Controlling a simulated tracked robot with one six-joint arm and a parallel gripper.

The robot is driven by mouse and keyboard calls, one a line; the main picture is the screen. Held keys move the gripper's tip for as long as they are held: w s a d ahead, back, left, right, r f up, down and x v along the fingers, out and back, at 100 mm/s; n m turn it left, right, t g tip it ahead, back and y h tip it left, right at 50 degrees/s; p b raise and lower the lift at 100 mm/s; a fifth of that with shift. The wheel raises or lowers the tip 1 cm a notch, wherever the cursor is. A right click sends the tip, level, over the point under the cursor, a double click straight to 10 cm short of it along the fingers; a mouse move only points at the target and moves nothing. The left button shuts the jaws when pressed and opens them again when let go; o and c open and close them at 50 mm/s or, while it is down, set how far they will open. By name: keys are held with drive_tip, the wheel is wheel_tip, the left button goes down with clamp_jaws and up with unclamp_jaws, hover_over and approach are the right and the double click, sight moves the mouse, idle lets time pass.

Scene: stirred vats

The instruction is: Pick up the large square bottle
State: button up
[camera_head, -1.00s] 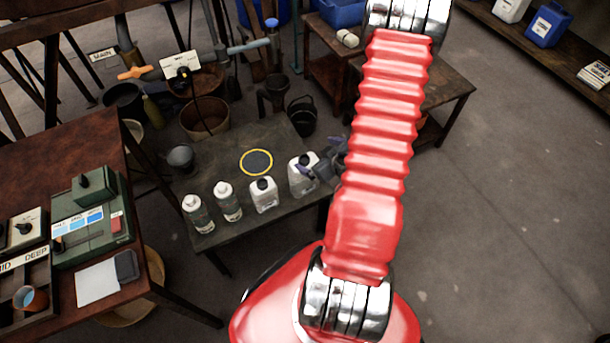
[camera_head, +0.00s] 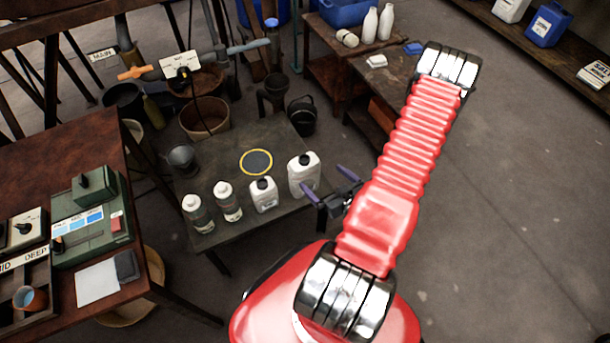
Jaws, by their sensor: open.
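The large square bottle (camera_head: 301,175) is white with a dark cap and stands upright at the right end of the row on the dark low table (camera_head: 230,168). A smaller square white bottle (camera_head: 264,195) stands just to its left. Two round white bottles with grey labels, one of them here (camera_head: 228,202), stand further left. My gripper (camera_head: 325,183) is open, with its dark purple fingers just right of the large square bottle. One finger seems to overlap the bottle's lower right edge in the picture; I cannot tell whether they touch. Nothing is between the fingers.
A yellow-ringed dark disc (camera_head: 256,162) lies on the table behind the bottles. A dark jug (camera_head: 182,160) stands at its left. A black bucket (camera_head: 302,116) is behind. A brown bench with a green control box (camera_head: 92,210) is at the left. Open floor lies at the right.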

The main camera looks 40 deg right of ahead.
sight(307, 165)
drive_tip(key=shift+w, duration=0.1)
drive_tip(key=shift+x, duration=4.25)
drive_tip(key=shift+f, duration=0.1)
drive_tip(key=shift+x, duration=2.55)
drive_tip(key=shift+a, duration=0.1)
drive_tip(key=c, duration=1.2)
